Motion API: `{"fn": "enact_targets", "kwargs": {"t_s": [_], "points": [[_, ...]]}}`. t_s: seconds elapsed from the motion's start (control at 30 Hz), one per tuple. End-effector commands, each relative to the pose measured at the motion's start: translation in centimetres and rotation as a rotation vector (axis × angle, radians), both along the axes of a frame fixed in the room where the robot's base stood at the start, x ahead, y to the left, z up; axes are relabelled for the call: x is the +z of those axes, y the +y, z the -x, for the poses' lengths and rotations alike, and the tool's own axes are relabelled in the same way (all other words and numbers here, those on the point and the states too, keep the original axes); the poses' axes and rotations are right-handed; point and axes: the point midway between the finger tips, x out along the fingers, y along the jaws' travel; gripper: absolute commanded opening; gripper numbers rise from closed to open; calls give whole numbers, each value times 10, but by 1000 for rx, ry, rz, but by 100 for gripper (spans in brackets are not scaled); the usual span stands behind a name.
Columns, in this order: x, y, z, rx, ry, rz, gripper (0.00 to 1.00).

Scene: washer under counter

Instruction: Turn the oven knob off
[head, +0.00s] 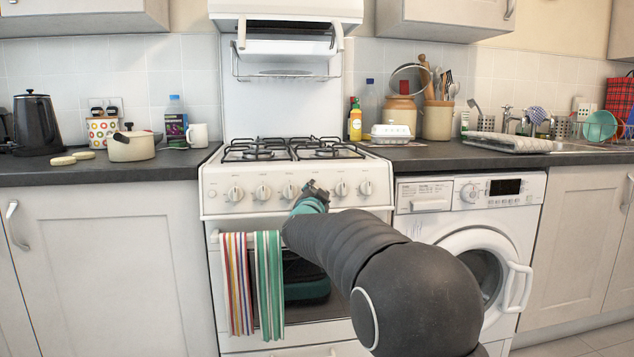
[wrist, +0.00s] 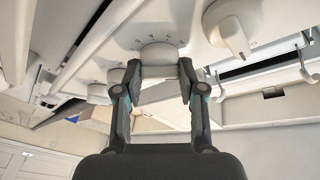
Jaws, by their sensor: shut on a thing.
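The white cooker (head: 215,208) has a row of several white knobs across its front panel. My gripper (head: 312,188) is at the middle of this row, just right of one visible knob (head: 290,191). In the wrist view my gripper (wrist: 160,72) has its two fingers on either side of a round white knob (wrist: 158,53), shut on it. In the head view this held knob is hidden behind the gripper. Marks show on the panel around it. Its exact setting cannot be read.
Striped towels (head: 268,285) hang on the oven door left of my arm. Gas burners with black grates (head: 255,150) lie above the panel. A washing machine (head: 420,222) stands to the right. A neighbouring knob (wrist: 232,28) sits close to the gripper.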

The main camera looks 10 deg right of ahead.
Motion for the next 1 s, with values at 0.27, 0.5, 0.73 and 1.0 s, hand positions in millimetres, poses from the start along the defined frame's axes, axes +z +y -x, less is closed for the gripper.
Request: {"fn": "enact_targets", "kwargs": {"t_s": [0.27, 0.5, 0.73, 1.0], "points": [[11, 2, -1, -67, -3, -253, 5], [10, 1, -1, -126, -4, -469, 5], [7, 1, -1, -173, -5, -645, 5], [6, 0, -1, -209, -5, -780, 5]]}}
